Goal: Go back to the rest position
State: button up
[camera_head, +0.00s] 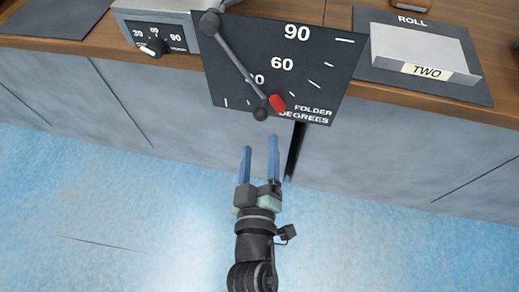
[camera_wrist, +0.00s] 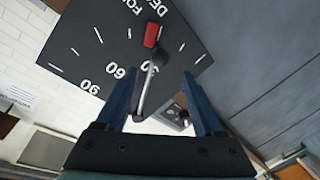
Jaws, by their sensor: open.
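My gripper (camera_head: 260,152) is in the lower middle of the head view, with two blue fingers spread apart and nothing between them. It is in front of the bench and a little below the black folder dial plate (camera_head: 325,75). In the wrist view, the fingers (camera_wrist: 165,85) stand apart, with the dial plate (camera_wrist: 85,45) beyond them. A grey lever (camera_head: 237,60) with a dark ball at each end crosses the plate. A red pointer (camera_head: 277,103) sits near its lower end. The lever (camera_wrist: 147,85) appears between the fingers in the wrist view, apparently beyond them.
A small box with a 30-60-90 knob (camera_head: 155,47) stands left of the plate on the wooden bench top (camera_head: 75,42). A grey block labelled TWO (camera_head: 425,52) lies on a dark ROLL mat (camera_head: 375,72) at right. The blue floor (camera_head: 110,220) looks clear.

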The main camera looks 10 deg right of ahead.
dwell(0.4)
jog(key=w+r+m+t+h, duration=0.1)
jog(key=w+r+m+t, duration=0.25)
jog(key=r, duration=1.15)
jog(key=w+r+m+t, duration=0.2)
jog(key=w+r, duration=0.2)
jog(key=r, duration=1.2)
jog(key=s+a+r+t+y, duration=0.1)
jog(key=s+r+t, duration=0.15)
jog(key=r, duration=0.55)
jog(key=s+a+r+t+y+p, duration=0.1)
jog(key=s+r, duration=0.3)
jog(key=r, duration=0.4)
jog(key=s+a+r+t+y, duration=0.1)
jog(key=s+r+t, duration=0.15)
jog(key=r, duration=0.55)
notch_tip(320, 180, up, 24)
jog(key=p, duration=2.5)
jog(key=shift+r+m+g+p, duration=0.2)
jog(key=shift+m+g+p, duration=0.15)
jog(key=shift+m, duration=0.1)
